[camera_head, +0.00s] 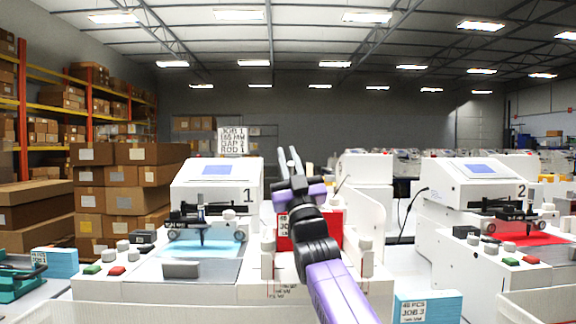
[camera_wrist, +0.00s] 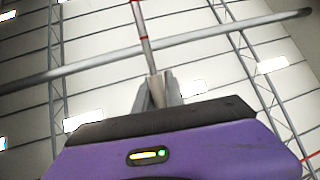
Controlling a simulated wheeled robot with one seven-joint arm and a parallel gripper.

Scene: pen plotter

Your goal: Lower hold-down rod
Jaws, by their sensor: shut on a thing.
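My gripper (camera_head: 290,157) is raised in front of the machine's right part, its fingers pointing up and away. In the wrist view its fingertips (camera_wrist: 159,90) are close together on a thin pale stick with red bands (camera_wrist: 143,32), which extends beyond them. A long grey bar (camera_wrist: 215,37) crosses the stick there at a slant, with its right end showing. I cannot tell whether the bar touches the stick, or which of them is the hold-down rod. Plotter 1 (camera_head: 216,172) stands left of my gripper, with a light-blue sheet (camera_head: 200,249) under its pen carriage.
A red panel (camera_head: 333,228) lies behind my arm between two white posts with knobs (camera_head: 365,243). A sign (camera_head: 231,141) reads JOB 1, 165 MM, GAP 2, ROD 1. Plotter 2 (camera_head: 492,185) stands at right. A blue block (camera_head: 427,308) is at front right. The air above is open.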

